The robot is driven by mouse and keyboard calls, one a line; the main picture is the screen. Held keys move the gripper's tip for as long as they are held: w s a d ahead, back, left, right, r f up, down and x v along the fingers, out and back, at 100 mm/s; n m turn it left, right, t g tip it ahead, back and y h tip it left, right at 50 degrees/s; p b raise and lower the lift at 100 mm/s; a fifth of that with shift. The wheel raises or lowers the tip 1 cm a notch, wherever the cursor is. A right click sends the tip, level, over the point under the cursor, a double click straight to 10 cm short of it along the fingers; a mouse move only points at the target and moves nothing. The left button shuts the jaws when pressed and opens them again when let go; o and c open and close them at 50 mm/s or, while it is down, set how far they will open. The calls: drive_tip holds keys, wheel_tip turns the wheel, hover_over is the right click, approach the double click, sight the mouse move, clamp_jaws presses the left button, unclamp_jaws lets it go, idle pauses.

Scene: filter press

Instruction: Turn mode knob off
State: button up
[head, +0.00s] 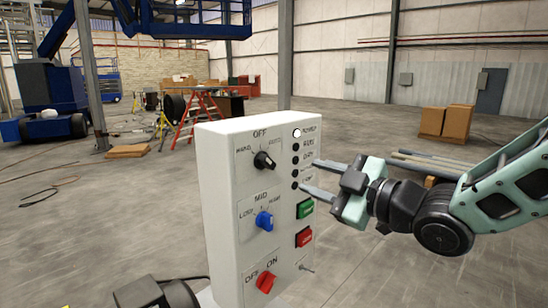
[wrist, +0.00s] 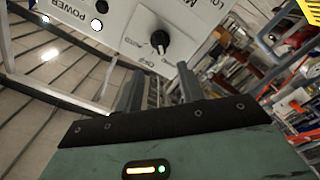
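A white control box (head: 226,205) stands in front of me with three knobs on its face. The top black knob (head: 264,160) has OFF printed above it, HAND at its left and a partly legible label at its right. Its pointer direction is too small to read surely. In the wrist view the black knob (wrist: 159,40) lies ahead of the fingers, apart from them. My gripper (head: 308,176) is at the right of the box, fingers pointing left across the indicator column. Its two fingers (wrist: 160,68) are spread with nothing between them.
Below are a blue knob (head: 264,221) and a red OFF/ON knob (head: 265,282). A green button (head: 305,208), a red button (head: 304,237) and a small toggle (head: 306,267) sit at the right. The POWER lamp (head: 297,133) is lit white. The floor behind is mostly open.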

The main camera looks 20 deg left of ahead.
sight(271, 163)
drive_tip(key=p+x, duration=0.4)
drive_tip(key=x, duration=0.6)
drive_tip(key=shift+r, duration=0.2)
drive_tip(key=shift+p+x, duration=0.3)
drive_tip(key=shift+x, duration=0.45)
drive_tip(key=shift+f, duration=0.15)
clamp_jaws()
